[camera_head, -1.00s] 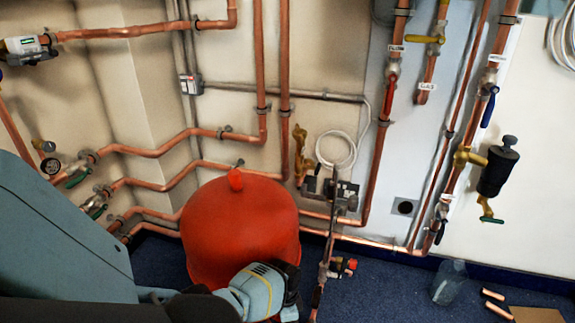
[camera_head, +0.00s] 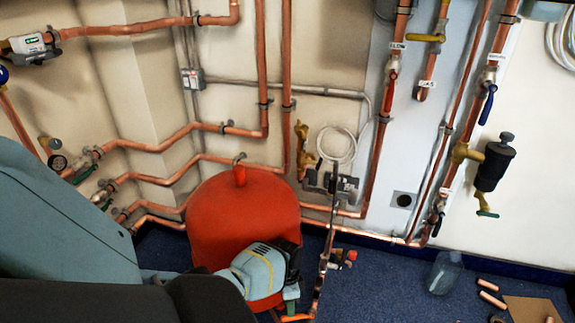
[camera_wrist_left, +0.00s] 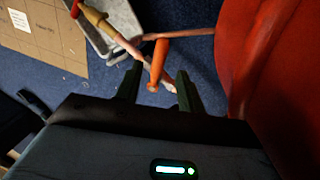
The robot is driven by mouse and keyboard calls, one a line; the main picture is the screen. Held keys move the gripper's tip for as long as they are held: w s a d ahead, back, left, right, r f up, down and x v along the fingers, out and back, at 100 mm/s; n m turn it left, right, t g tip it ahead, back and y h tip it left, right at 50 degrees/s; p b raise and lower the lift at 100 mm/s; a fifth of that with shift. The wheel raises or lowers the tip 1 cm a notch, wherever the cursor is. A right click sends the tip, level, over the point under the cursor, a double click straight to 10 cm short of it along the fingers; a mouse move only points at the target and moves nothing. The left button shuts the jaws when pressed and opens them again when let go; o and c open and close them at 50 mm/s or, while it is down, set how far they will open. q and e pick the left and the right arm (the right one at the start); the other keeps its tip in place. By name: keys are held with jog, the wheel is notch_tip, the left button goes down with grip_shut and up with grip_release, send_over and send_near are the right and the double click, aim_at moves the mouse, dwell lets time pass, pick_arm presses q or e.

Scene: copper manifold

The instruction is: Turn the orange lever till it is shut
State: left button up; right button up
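The orange lever (camera_wrist_left: 159,62) shows in the left wrist view, standing out from a copper pipe (camera_wrist_left: 188,35). Its rounded end lies between the two fingers of my left gripper (camera_wrist_left: 157,88), with a gap on each side. The gripper is open and does not visibly grip the lever. In the head view my left gripper (camera_head: 291,297) is low in the middle, in front of the red vessel. My right gripper is not in view.
The red vessel (camera_head: 238,215) stands close beside my left gripper. Copper pipes line the walls.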

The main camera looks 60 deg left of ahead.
pick_arm(q)
jog(key=r, duration=0.2)
jog(key=r+p, duration=0.1)
jog(key=shift+w+a, duration=0.1)
jog(key=shift+a, duration=0.15)
jog(key=shift+f, duration=0.25)
jog(key=c, duration=0.4)
jog(key=shift+y, duration=0.4)
jog(key=s+f, duration=0.1)
jog(key=s, duration=0.1)
jog(key=s+d+f, duration=0.1)
jog(key=s+f, duration=0.1)
jog(key=shift+s+f, duration=0.1)
jog(key=shift+s, duration=0.05)
grip_shut()
jog(key=s+d+f+t, duration=0.1)
jog(key=s+d, duration=0.2)
jog(key=s, duration=0.3)
jog(key=s+d+f+t+y, duration=0.1)
jog(key=s+d+f, duration=0.15)
jog(key=s, duration=0.35)
jog(key=s+d, duration=0.4)
jog(key=s, duration=0.2)
jog(key=s+d+r+n+t+h, duration=0.1)
jog(key=s+d+r+t, duration=0.3)
jog(key=s+d+r, duration=0.7)
jog(key=s+r+n, duration=0.1)
jog(key=s+r, duration=0.3)
jog(key=shift+d+n, duration=0.3)
jog(key=shift+d, duration=0.05)
